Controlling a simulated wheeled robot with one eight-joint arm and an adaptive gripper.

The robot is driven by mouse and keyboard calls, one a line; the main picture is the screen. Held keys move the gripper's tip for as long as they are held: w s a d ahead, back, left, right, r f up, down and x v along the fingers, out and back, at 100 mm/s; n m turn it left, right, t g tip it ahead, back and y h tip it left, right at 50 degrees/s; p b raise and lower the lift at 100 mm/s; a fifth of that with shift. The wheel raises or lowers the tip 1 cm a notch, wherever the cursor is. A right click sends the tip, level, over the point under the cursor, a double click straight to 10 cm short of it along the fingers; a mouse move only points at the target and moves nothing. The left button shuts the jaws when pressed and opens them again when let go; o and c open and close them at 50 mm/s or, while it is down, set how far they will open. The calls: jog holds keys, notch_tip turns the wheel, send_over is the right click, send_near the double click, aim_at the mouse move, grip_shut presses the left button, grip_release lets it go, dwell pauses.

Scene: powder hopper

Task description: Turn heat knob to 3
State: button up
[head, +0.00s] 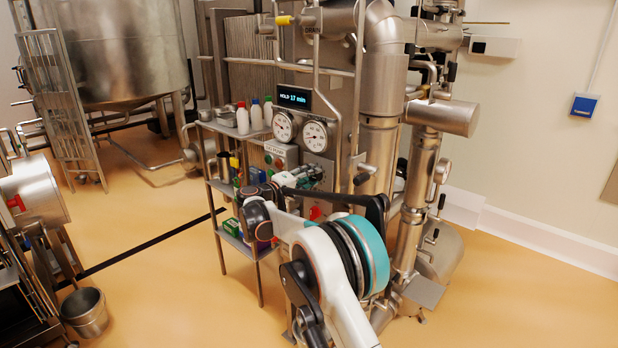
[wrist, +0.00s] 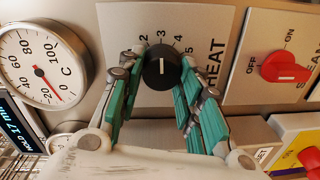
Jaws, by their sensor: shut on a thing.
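The heat knob (wrist: 159,72) is black and round with a white pointer line, on a pale panel marked HEAT. In the wrist view, numbers 2 to 5 show around it. The pointer line is toward the top of the picture, at about the 3. My gripper (wrist: 164,62) has its green-padded fingers closed on both sides of the knob. In the head view my gripper (head: 308,178) is at the control panel, and it and my arm hide the knob.
A red steam switch (wrist: 285,67) sits right of the knob and a temperature dial (wrist: 42,68) left of it. In the head view a display (head: 294,97) reads HOLD 17 min above two gauges. A shelf (head: 230,130) with bottles stands left of the panel.

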jog(key=shift+m, duration=0.3)
jog(key=shift+f, duration=0.1)
jog(key=o, duration=1.1)
jog(key=shift+c, duration=0.2)
jog(key=v, duration=1.2)
